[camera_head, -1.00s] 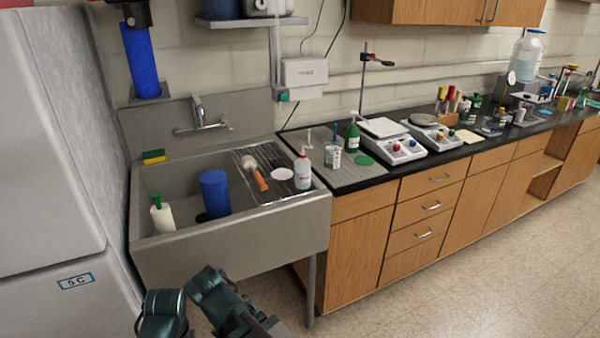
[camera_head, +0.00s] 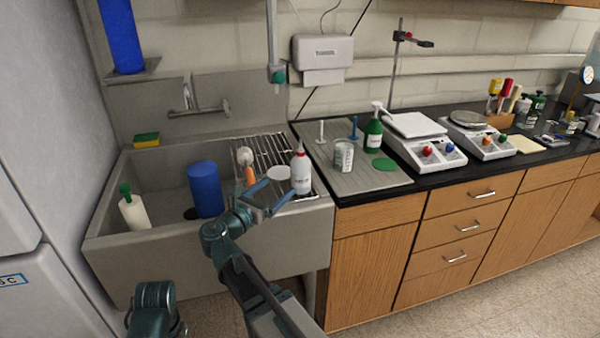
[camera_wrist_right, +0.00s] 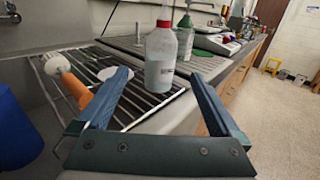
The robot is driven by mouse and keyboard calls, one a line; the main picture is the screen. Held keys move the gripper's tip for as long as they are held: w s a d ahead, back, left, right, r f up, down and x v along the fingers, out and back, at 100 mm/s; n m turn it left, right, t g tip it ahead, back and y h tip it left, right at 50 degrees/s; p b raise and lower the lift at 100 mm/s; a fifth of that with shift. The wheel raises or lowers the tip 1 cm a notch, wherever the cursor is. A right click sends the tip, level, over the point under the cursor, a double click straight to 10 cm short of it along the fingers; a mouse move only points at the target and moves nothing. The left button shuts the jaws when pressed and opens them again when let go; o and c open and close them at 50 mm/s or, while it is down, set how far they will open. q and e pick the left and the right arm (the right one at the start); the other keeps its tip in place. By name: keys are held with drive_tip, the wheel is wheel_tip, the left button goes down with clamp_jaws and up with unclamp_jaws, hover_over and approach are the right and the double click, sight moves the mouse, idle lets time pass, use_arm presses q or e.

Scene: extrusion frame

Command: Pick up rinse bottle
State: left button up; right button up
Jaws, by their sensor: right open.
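The rinse bottle (camera_head: 301,174), white with a red cap, stands upright on the wire drying rack at the right side of the sink. My right gripper (camera_head: 281,188) is open in front of it, with its fingers pointing towards the bottle. In the right wrist view the bottle (camera_wrist_right: 161,58) stands ahead, between the lines of the two spread fingers (camera_wrist_right: 160,82) and beyond their tips. Nothing is between the fingers. My left gripper is not in view.
An orange-handled brush (camera_wrist_right: 80,90) and a white disc (camera_head: 278,173) lie on the rack (camera_head: 266,148) left of the bottle. A blue cylinder (camera_head: 205,190) and white bottle (camera_head: 134,212) stand in the sink. A green bottle (camera_head: 373,133) and beaker (camera_head: 343,156) stand to the right.

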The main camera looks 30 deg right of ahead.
sight(295, 171)
drive_tip(key=shift+w+d+r, duration=0.1)
drive_tip(key=shift+w+d, duration=0.05)
drive_tip(key=shift+d, duration=0.05)
drive_tip(key=x, duration=0.8)
drive_tip(key=shift+d+r, duration=0.2)
drive_tip(key=shift+d, duration=0.05)
drive_tip(key=x, duration=0.3)
drive_tip(key=p+x, duration=0.1)
drive_tip(key=shift+w+d+r, duration=0.2)
drive_tip(key=shift+d+r, duration=0.1)
drive_tip(key=shift+d, duration=0.05)
drive_tip(key=c, duration=1.5)
drive_tip(key=shift+r, duration=0.1)
